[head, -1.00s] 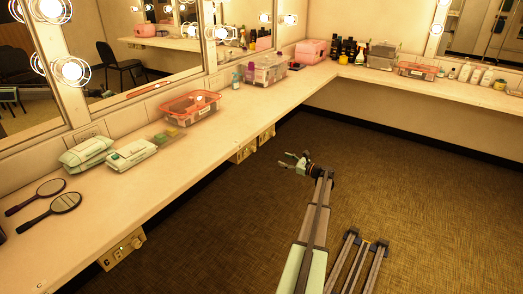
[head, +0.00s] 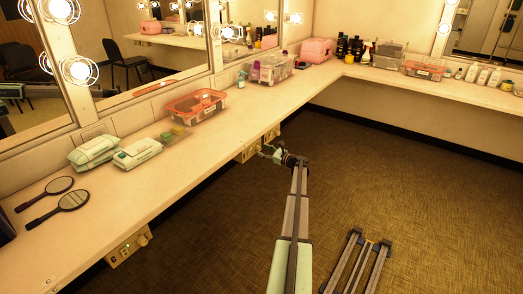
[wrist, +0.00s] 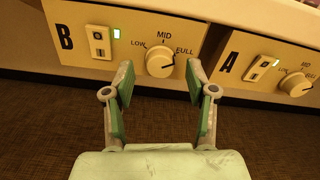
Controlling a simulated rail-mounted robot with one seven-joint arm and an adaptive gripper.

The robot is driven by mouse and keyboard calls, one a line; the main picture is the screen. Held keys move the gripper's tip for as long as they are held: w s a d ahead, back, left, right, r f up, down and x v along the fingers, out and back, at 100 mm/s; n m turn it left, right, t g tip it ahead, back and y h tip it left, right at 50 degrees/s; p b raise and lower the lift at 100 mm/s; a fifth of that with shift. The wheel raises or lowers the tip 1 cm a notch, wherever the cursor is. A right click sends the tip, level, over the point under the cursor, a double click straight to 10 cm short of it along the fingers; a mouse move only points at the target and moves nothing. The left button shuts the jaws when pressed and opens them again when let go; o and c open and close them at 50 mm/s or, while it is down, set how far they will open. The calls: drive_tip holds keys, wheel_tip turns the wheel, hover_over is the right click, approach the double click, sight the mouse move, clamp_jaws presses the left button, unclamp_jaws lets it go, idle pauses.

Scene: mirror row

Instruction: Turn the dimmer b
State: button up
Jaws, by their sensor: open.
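Dimmer B is a cream panel (wrist: 127,40) under the counter edge, marked with a black letter B. Its round white knob (wrist: 160,61) has a dark pointer turned toward FULL, on a scale reading LOW, MID, FULL. A rocker switch (wrist: 100,42) with a lit green lamp sits left of the knob. My gripper (wrist: 158,78) is open, its green-padded fingers on either side of the knob in the picture, with nothing between the pads that I can see as held. Contact with the knob cannot be told. In the head view my gripper (head: 268,152) is beside the panels under the left counter.
Dimmer panel A (wrist: 270,65) is close on the right, with its own knob (wrist: 296,84). The counter (head: 120,190) overhangs the panels. Another panel (head: 128,246) is nearer along the counter. The carpeted floor (head: 420,190) is open.

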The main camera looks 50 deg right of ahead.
drive_tip(key=shift+w, duration=0.9)
clamp_jaws()
